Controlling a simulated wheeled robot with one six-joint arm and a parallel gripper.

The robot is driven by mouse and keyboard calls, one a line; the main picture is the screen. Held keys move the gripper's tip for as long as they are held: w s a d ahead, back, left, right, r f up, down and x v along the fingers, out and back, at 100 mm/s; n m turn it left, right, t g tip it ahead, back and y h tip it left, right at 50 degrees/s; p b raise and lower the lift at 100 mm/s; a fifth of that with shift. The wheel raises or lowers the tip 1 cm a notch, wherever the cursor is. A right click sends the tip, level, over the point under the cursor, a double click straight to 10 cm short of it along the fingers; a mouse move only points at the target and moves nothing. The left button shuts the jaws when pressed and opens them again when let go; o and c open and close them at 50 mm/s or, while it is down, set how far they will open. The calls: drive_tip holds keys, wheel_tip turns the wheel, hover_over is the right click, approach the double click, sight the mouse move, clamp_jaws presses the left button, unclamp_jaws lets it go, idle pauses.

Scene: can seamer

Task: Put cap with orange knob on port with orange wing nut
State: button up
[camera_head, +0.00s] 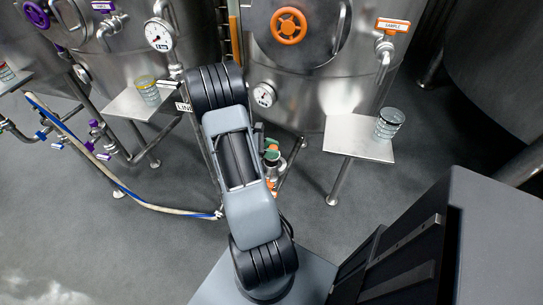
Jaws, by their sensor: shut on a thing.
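The cap with the orange knob cannot be made out for certain. A small orange piece (273,147) and a green piece (271,156) show just right of my arm, above a short metal fitting (271,171). Another orange piece (271,185) sits lower on that fitting, and I cannot tell whether it is the orange wing nut. My arm covers the area to the left of the fitting. My gripper is hidden behind my own arm, so its fingers and anything in them do not show.
A steel tank with an orange handwheel (289,26) stands behind. Side shelves hold a glass jar (389,123) at right and a yellow-rimmed jar (147,91) at left. A blue-white hose (125,191) curves along the floor. Floor (120,245) at lower left is clear.

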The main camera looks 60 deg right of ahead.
drive_tip(key=shift+w+d+f, duration=0.15)
drive_tip(key=shift+f, duration=0.1)
drive_tip(key=shift+w+f, duration=0.1)
drive_tip(key=shift+f, duration=1.55)
drive_tip(key=shift+b, duration=0.3)
drive_tip(key=shift+f, duration=0.15)
drive_tip(key=o, duration=1)
